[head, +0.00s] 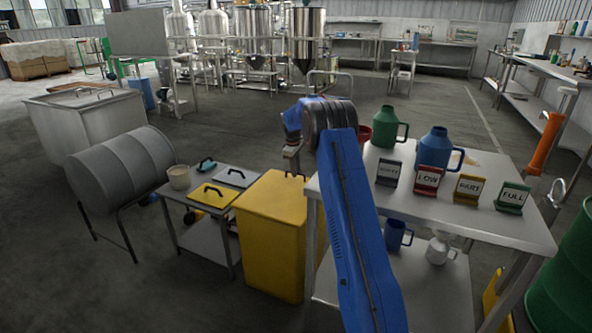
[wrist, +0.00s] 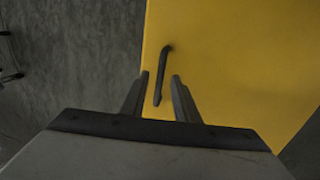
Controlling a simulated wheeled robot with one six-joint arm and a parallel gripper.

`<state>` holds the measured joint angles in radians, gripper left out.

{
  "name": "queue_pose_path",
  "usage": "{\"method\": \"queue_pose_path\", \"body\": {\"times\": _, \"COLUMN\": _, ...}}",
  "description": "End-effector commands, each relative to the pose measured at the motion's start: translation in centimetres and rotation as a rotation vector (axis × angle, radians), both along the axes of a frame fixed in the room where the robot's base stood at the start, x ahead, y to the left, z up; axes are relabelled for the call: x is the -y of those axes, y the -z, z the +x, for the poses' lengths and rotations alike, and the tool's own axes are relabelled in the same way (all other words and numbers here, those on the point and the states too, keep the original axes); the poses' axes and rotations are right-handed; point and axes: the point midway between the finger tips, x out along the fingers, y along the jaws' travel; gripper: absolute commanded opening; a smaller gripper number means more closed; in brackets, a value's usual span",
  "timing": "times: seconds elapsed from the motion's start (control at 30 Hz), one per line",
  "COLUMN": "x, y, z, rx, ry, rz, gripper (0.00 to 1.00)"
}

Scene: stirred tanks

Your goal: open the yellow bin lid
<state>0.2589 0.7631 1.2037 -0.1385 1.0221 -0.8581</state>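The yellow bin (head: 268,246) stands on the floor between the two tables, with its flat yellow lid (head: 270,190) down. A black bar handle (head: 296,174) sits on the lid; in the wrist view the handle (wrist: 166,58) runs lengthwise between my fingers. My gripper (wrist: 160,76) is open, one finger on each side of the handle, with yellow showing between the fingers and the bar. I cannot tell how far above the lid the fingertips are. In the head view my blue arm reaches over and hides part of the bin's right side.
A low grey table (head: 205,224) with lids and a beige pot (head: 179,177) stands close left of the bin. A taller table (head: 465,222) with jugs and label stands is at right. Open floor lies behind.

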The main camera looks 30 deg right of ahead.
Motion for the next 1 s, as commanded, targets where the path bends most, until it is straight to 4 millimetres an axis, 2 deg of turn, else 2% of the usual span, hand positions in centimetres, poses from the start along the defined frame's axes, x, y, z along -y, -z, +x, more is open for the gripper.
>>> {"method": "queue_pose_path", "body": {"times": 0.1, "x": 0.0, "y": 0.0, "z": 0.0, "rx": 0.0, "ry": 0.0, "rz": 0.0, "gripper": 0.26}}
{"method": "queue_pose_path", "body": {"times": 0.2, "x": 0.0, "y": 0.0, "z": 0.0, "rx": 0.0, "ry": 0.0, "rz": 0.0, "gripper": 0.02}}
{"method": "queue_pose_path", "body": {"times": 0.23, "x": 0.0, "y": 0.0, "z": 0.0, "rx": 0.0, "ry": 0.0, "rz": 0.0, "gripper": 0.0}}
{"method": "queue_pose_path", "body": {"times": 0.47, "x": 0.0, "y": -0.1, "z": 0.0, "rx": 0.002, "ry": 0.0, "rz": -0.002, "gripper": 0.0}}
{"method": "queue_pose_path", "body": {"times": 0.63, "x": -0.3, "y": -0.9, "z": -0.2, "rx": 0.017, "ry": -0.001, "rz": -0.022, "gripper": 0.0}}
{"method": "queue_pose_path", "body": {"times": 0.77, "x": -0.7, "y": -2.3, "z": -0.5, "rx": 0.045, "ry": -0.002, "rz": -0.056, "gripper": 0.0}}
{"method": "queue_pose_path", "body": {"times": 1.0, "x": -2.3, "y": -6.4, "z": -1.6, "rx": 0.132, "ry": -0.004, "rz": -0.166, "gripper": 0.0}}
